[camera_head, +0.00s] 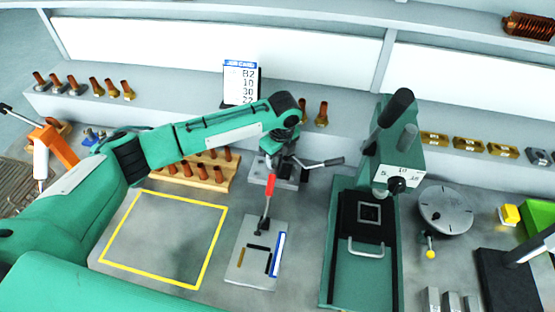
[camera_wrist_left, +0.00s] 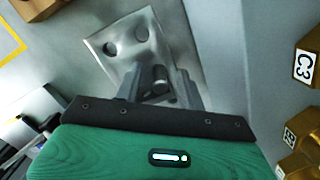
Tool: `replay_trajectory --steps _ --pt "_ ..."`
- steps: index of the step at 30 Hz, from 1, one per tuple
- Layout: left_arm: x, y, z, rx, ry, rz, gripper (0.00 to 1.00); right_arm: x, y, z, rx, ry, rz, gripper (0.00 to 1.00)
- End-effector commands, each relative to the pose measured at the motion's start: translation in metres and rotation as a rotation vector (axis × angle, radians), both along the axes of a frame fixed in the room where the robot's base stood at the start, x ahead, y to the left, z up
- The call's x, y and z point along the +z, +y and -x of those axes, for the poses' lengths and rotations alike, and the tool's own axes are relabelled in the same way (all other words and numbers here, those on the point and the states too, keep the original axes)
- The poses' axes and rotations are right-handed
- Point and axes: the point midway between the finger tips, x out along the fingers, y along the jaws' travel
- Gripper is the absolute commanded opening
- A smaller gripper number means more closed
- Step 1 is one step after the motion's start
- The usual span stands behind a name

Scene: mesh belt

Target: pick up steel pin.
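My left gripper (camera_head: 283,160) reaches down over a small steel plate (camera_head: 292,183) at the back middle of the bench. In the left wrist view the fingers (camera_wrist_left: 158,92) are spread apart over the same plate (camera_wrist_left: 105,42), which has several dark round holes. A short grey cylinder that looks like the steel pin (camera_wrist_left: 160,74) stands at the plate between the fingers, with a gap visible on each side. Its lower part is hard to make out. In the head view the gripper hides the pin. My right gripper is not in view.
A lever with a red grip (camera_head: 269,186) stands on a plate just in front. A green press (camera_head: 345,255) is close on the right. A wooden rack of copper pins (camera_head: 208,184) stands left, behind a bare yellow-outlined area (camera_head: 165,240). Labelled brass blocks (camera_wrist_left: 306,66) lie right in the wrist view.

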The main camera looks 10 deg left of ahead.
Motion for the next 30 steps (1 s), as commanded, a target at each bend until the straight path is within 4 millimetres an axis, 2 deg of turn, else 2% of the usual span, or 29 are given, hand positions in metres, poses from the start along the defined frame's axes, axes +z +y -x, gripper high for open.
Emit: replay_trajectory --steps 3,9,22,26,30 --pt "0.000 0.000 0.000 0.000 0.000 0.000 0.38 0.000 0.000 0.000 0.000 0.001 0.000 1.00" --pt "0.000 0.000 0.000 0.000 0.000 0.000 0.00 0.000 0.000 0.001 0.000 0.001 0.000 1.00" --pt "0.005 0.000 0.000 0.000 -0.001 0.001 0.00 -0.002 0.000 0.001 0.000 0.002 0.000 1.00" --pt "0.016 0.000 0.000 -0.001 -0.001 0.002 0.00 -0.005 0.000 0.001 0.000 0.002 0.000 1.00" --pt "0.039 0.000 -0.001 -0.001 -0.004 0.001 0.00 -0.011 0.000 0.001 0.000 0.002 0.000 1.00"
